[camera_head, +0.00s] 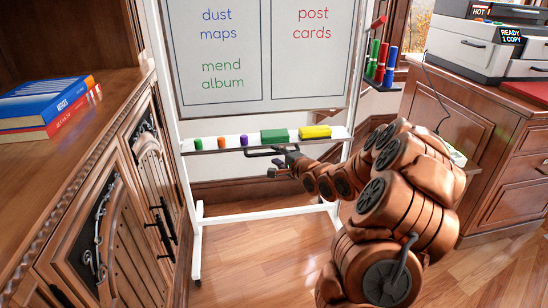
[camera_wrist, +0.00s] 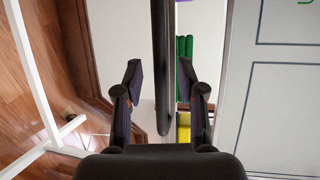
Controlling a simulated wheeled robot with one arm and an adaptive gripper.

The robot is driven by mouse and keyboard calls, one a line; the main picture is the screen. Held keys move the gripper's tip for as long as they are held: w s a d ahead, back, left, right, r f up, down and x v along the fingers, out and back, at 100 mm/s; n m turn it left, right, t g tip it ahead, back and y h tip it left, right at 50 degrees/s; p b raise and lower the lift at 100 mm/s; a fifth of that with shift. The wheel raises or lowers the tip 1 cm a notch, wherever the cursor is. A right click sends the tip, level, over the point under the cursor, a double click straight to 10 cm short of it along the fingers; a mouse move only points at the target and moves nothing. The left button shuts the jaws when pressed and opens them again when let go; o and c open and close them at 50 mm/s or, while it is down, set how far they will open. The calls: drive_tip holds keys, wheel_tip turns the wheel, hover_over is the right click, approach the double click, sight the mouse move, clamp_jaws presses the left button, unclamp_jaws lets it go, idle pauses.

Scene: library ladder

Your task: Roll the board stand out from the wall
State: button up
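The board stand is a white frame (camera_head: 196,240) with a white board (camera_head: 268,50) and a tray (camera_head: 220,145), standing by the wall. My gripper (camera_head: 283,163) is just below the tray's front edge. In the wrist view, a dark bar (camera_wrist: 164,50) runs between my gripper's two fingers (camera_wrist: 160,80), with a visible gap on each side. The bar looks like a handle under the tray; in the head view my gripper partly hides it. The fingers are apart and not closed on it.
Green (camera_head: 275,135) and yellow (camera_head: 314,131) erasers and small coloured items lie on the tray. A carved wooden cabinet (camera_head: 110,215) with books is close on the left. A wooden cabinet (camera_head: 510,170) with a printer stands right. The floor (camera_head: 260,270) before the stand is clear.

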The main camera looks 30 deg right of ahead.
drive_tip(key=shift+w+f, duration=0.2)
drive_tip(key=shift+w, duration=0.95)
clamp_jaws()
drive_tip(key=shift+a, duration=0.1)
